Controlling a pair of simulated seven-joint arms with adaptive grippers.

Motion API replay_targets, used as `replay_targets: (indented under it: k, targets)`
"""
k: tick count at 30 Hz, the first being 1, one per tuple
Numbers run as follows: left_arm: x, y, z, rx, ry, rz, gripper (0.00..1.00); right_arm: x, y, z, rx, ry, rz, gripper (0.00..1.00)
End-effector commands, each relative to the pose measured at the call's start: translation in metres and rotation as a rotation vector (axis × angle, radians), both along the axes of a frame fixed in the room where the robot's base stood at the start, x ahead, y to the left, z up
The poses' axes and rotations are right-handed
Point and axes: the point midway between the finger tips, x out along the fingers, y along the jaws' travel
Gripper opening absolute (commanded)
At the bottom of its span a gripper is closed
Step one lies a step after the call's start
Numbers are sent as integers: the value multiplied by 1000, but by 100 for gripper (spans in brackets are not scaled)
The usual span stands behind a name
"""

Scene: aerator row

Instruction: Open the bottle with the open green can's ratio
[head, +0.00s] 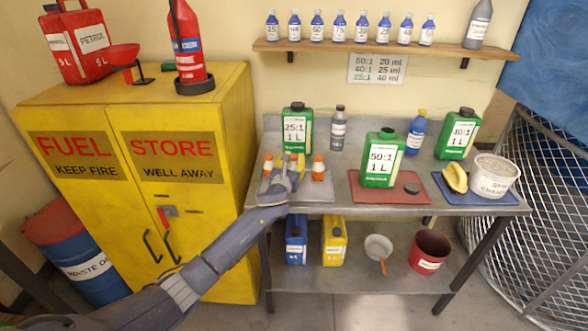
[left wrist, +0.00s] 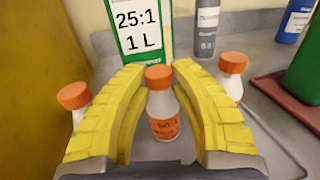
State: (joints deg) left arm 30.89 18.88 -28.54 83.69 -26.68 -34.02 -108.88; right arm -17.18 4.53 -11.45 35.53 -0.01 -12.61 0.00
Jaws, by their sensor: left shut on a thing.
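My left gripper (head: 289,165) is over the grey mat (head: 323,194), its yellow fingers shut on the middle small white bottle (left wrist: 163,112), which has an orange cap and label. Its label print is too small to read surely. Two similar bottles stand either side: the left bottle (head: 267,167) and the right bottle (head: 318,170). The green 50:1 can (head: 382,161) stands on the red mat (head: 365,194) with a loose dark cap (head: 411,188) beside it. The green 25:1 can (head: 297,131) stands behind my gripper, and the green 40:1 can (head: 458,136) at the back right. My right gripper is out of view.
A grey bottle (head: 338,130) and a blue bottle (head: 416,133) stand at the back of the bench. A white tub (head: 492,178) and yellow sponge (head: 455,178) sit on the blue mat (head: 462,198). A ratio sign (head: 377,69) hangs below the shelf (head: 380,49) of blue bottles.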

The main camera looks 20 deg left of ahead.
Motion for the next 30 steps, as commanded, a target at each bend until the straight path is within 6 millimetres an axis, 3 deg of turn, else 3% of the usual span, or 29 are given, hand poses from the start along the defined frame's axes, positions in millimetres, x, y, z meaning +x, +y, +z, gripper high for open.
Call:
replay_targets:
  k: [11, 17, 30]
  targets:
    - [0, 1, 17, 1, -2, 0, 0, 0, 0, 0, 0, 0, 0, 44]
    - [0, 1, 52, 2, -6, -1, 0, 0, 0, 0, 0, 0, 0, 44]
    - [0, 0, 151, 2, -4, 0, 0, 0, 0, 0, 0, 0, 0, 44]
